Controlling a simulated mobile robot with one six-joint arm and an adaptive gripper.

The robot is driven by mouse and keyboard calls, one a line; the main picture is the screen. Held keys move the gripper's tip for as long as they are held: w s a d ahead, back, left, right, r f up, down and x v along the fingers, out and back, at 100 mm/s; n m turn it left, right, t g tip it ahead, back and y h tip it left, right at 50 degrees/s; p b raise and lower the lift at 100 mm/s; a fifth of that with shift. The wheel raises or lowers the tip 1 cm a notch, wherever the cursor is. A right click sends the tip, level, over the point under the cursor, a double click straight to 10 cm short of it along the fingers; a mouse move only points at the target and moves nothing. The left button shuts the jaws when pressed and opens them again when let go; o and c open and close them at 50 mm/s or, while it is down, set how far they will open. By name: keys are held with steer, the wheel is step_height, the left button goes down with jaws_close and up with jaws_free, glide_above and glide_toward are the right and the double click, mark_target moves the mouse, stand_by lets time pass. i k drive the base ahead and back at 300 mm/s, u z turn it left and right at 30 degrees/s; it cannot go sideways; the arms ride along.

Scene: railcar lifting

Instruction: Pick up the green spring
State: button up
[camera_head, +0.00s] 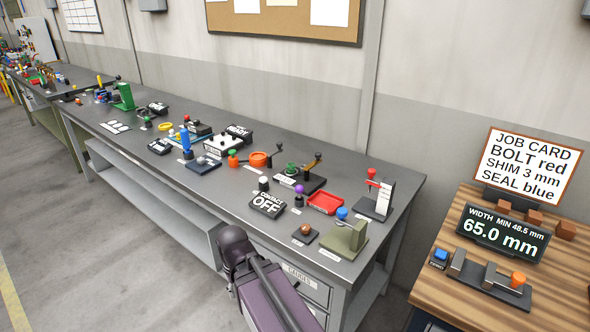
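I cannot make out a green spring for certain. A small green piece (290,168) sits by a black base with an orange-tipped lever, near the middle of the grey workbench (215,255); it is too small to tell its shape. A taller green stand (124,97) is farther left on the bench, and a small green-topped piece (147,121) is in front of it. My purple and black arm reaches up from the bottom of the view before the bench's front edge. My gripper cannot be made out.
An orange ring part (259,159), red tray (325,202), "CONTACT OFF" sign (266,205), olive bracket (345,240) and red-knobbed press (374,195) crowd the bench. At right, a wooden table (440,287) holds a width display (502,233) and job card (527,165).

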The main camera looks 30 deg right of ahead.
mark_target(289, 166)
steer(key=u, duration=0.05)
steer(key=i, duration=1)
steer(key=z, duration=0.05)
